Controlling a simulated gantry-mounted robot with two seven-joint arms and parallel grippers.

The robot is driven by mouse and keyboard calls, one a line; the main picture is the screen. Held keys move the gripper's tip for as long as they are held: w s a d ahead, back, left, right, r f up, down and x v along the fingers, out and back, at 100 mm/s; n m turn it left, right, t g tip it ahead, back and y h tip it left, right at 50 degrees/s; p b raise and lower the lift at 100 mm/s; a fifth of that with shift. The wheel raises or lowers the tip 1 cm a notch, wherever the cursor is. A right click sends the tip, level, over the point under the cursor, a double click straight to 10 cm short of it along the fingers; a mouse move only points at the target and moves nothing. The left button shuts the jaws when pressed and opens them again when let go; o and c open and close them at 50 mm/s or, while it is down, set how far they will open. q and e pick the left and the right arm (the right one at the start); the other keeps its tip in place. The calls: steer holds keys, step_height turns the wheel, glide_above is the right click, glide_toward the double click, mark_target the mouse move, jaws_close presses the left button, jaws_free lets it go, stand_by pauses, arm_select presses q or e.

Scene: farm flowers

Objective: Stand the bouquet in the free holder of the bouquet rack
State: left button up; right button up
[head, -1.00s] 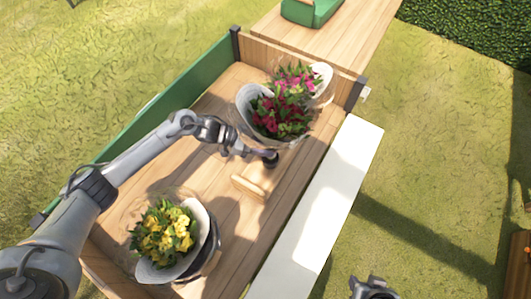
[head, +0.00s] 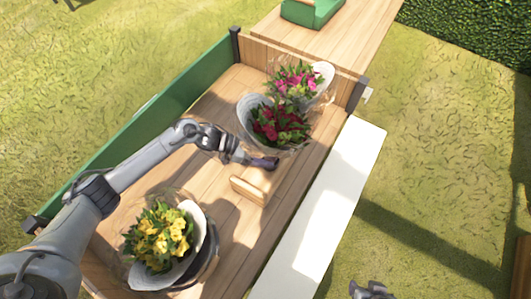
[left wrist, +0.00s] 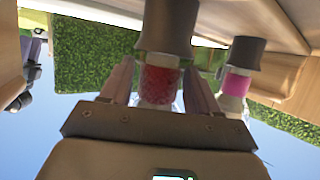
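The red bouquet (head: 280,125), in a pale wrap, is at the far part of the wooden cart bed. A pink bouquet (head: 296,78) stands just behind it and a yellow bouquet (head: 158,240) is at the near end. My left gripper (head: 268,163) is low at the red bouquet. In the left wrist view its fingers (left wrist: 160,90) flank and seem to clasp the red bouquet's red band (left wrist: 160,83), with a grey flared piece (left wrist: 168,25) against it. The pink bouquet's band (left wrist: 237,83) has a similar grey piece. A free holder cannot be made out. My right gripper (head: 372,290) is at the bottom edge, its fingers unclear.
A small upright wooden piece (head: 249,190) stands on the bed between the red and yellow bouquets. A green side wall (head: 150,125) and a white ledge (head: 325,215) flank the bed.

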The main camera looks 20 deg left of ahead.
arm_select(q)
steer(key=shift+a+r, duration=0.2)
steer(key=shift+r, duration=0.15)
steer(key=p+v, duration=0.4)
steer(key=v, duration=0.7)
steer(key=shift+s+a, duration=0.2)
steer(key=shift+a, duration=0.1)
steer(key=shift+r, duration=0.1)
